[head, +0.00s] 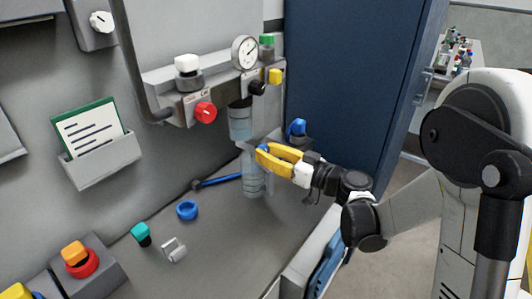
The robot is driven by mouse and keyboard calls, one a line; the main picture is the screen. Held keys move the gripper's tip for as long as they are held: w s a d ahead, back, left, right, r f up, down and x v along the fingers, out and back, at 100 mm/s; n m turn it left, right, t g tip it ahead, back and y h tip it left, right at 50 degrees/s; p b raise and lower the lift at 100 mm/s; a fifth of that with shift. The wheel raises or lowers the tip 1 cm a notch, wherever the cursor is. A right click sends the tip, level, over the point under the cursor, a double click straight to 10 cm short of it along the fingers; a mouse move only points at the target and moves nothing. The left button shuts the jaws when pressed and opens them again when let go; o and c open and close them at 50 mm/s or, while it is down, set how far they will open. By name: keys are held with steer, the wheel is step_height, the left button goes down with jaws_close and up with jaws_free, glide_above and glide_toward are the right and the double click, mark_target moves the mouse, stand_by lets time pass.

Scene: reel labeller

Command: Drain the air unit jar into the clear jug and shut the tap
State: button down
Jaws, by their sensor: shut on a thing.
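The air unit (195,92) is on the wall panel, with a pressure gauge (245,52) and a red knob (205,112). Its see-through jar (240,122) hangs below and looks bluish. The clear jug (253,183) is beneath the jar, low over the bench. My gripper (263,158), with yellow fingers, comes from the right and is shut at the jug's upper right side. The fingers hide the exact contact. A small blue part shows at the fingertips. I cannot make out the tap under the jar or whether the jug touches the bench.
A blue ring (187,210), a teal-capped item (142,234), a small metal bracket (174,249) and a blue-handled tool (218,180) lie on the bench. A red button box (82,264) is at the front left. A dark blue cabinet (345,75) stands behind.

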steer(key=m, duration=0.5)
steer(key=shift+m, duration=0.4)
stand_by(0.3)
steer(key=c, duration=1.1)
jaws_free()
steer(key=v, duration=1.2)
steer(key=shift+s, duration=0.1)
